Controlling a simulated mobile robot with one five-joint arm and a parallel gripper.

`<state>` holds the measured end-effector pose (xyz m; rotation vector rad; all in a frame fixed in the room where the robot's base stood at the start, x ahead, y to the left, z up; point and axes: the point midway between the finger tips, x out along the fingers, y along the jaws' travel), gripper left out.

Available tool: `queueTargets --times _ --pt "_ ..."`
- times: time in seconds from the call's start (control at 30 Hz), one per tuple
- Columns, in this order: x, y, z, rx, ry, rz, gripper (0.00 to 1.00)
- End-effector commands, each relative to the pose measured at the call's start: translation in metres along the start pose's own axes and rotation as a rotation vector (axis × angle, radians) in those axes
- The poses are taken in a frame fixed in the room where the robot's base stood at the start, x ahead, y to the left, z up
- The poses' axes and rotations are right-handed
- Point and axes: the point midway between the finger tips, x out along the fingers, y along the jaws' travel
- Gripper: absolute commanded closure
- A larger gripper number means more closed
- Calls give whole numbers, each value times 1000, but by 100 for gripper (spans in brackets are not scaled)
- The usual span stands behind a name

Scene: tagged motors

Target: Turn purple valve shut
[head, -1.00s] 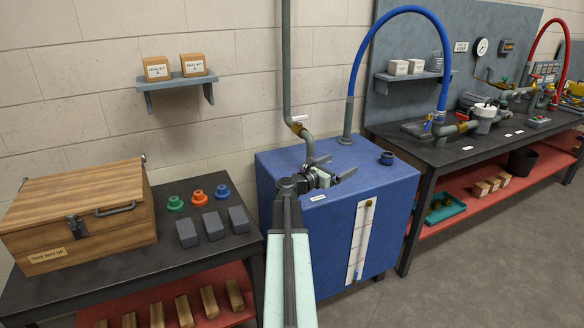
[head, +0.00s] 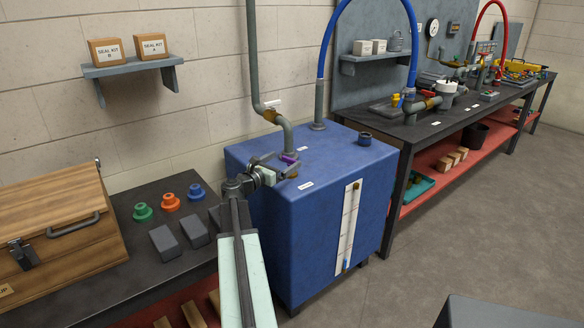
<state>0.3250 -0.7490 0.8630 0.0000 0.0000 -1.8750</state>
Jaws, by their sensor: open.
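A grey pipe (head: 253,60) rises from the tank, with a white handle (head: 275,103) on it. A blue hose (head: 328,65) stands behind. A wooden crate (head: 60,225) and colored knobs sit on the left bench. A grey box edge (head: 500,315) shows at lower right. Floor between is clear.

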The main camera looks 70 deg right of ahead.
Motion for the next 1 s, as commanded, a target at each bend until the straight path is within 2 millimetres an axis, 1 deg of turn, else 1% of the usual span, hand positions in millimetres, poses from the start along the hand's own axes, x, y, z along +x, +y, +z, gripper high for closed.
queueTargets --times 0.03,0.1,0.27,0.37,0.47,0.57,0.7,0.8,0.9,1.0 --pt "0 0 -12 0 0 0 4" --pt "0 0 -17 0 0 0 4" --pt "0 0 -15 0 0 0 4" --pt "4 0 -15 0 0 0 4" --pt "14 1 -15 0 0 0 4" --pt "31 1 -15 0 0 -2 4" --pt "58 1 -15 -1 1 -2 4" --pt "73 1 -15 -1 1 0 4" --pt "79 0 -15 -1 1 0 4" --pt "79 -1 -15 -1 1 1 4"
